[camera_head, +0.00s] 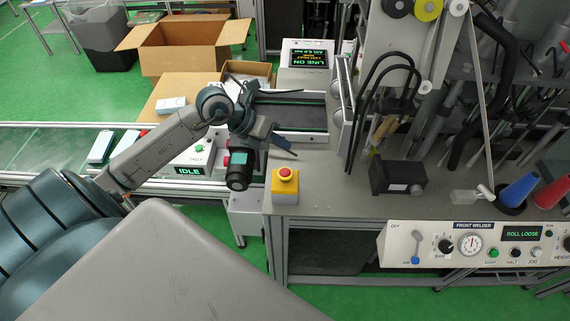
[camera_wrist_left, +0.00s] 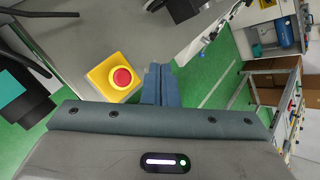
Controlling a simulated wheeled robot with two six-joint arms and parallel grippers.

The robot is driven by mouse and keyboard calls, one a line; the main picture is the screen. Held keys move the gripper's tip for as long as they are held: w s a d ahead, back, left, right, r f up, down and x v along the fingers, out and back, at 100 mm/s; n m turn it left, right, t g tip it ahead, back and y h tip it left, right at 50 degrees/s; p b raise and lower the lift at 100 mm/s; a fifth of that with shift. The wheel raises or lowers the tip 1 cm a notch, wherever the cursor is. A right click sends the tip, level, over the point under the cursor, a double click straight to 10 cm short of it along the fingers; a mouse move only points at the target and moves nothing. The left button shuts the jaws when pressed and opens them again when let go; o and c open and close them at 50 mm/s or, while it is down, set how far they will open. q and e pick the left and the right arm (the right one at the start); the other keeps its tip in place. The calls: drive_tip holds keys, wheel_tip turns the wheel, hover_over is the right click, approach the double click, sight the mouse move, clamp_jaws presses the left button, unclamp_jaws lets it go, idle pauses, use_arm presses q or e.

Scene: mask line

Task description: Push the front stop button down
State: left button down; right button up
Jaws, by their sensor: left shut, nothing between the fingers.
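The front stop button is a red mushroom knob (camera_head: 285,174) on a yellow box with a pale base (camera_head: 285,192), at the front left corner of the grey machine table. It also shows in the left wrist view as a red knob (camera_wrist_left: 122,77) on a yellow plate (camera_wrist_left: 103,75). My left gripper (camera_head: 292,152) is shut and empty. In the head view its fingertips appear just behind and above the button. In the left wrist view the fingertips (camera_wrist_left: 160,70) lie right of the knob, with a gap between. No touch shows. My right gripper is not in view.
A black box (camera_head: 398,177) and blue and red cones (camera_head: 520,190) stand right of the button on the table. The front welder panel (camera_head: 480,245) is at the table's front. An IDLE-display console (camera_head: 192,160) is left. Bare tabletop (camera_head: 335,190) lies right of the button.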

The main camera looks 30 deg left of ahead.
sight(281, 172)
use_arm(q)
wheel_tip(281, 172, down, 8)
drive_tip(key=b, duration=0.5)
drive_tip(key=shift+f, duration=0.2)
idle(1.3)
drive_tip(key=shift+b, duration=0.3)
drive_tip(key=shift+f+b, duration=0.4)
drive_tip(key=shift+f+b, duration=0.35)
idle(0.6)
drive_tip(key=shift+r, duration=0.1)
drive_tip(key=shift+r+p, duration=0.5)
drive_tip(key=shift+r, duration=0.2)
